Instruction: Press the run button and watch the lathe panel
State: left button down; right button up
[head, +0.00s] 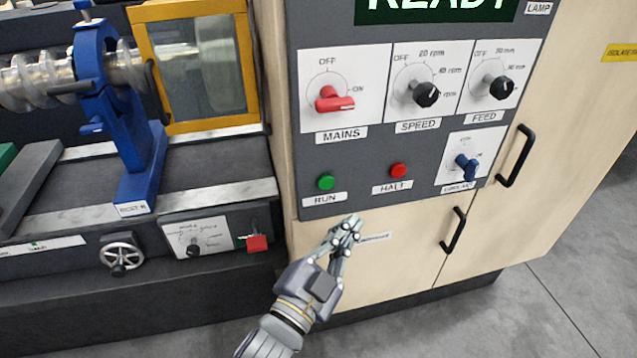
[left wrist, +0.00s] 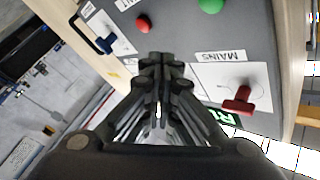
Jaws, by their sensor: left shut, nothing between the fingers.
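The dark grey lathe panel (head: 365,150) fills the upper middle of the head view. The green run button (head: 326,181) sits at its lower left above a RUN label; it also shows at the top of the left wrist view (left wrist: 210,5). The red halt button (head: 398,170) is to its right. The panel's green display (head: 435,10) reads READY, its top cut off. My left gripper (head: 347,226) is shut and empty, its fingertips in the picture below and right of the run button, apart from it. My right gripper is out of view.
The red mains switch (head: 333,100), speed knob (head: 423,93), feed knob (head: 499,87) and blue coolant knob (head: 466,166) are on the panel. Black handles (head: 516,156) stick out from the pale cabinet. The lathe with its blue rest (head: 130,140) stands left.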

aim_at(326, 182)
pick_arm(q)
jog(key=shift+w, duration=0.1)
jog(key=w+a, duration=0.2)
jog(key=w, duration=0.6)
jog(key=shift+a, duration=0.35)
jog(key=shift+w, duration=0.2)
dwell(1.2)
jog(key=shift+w+a, duration=0.15)
jog(key=shift+w, duration=0.15)
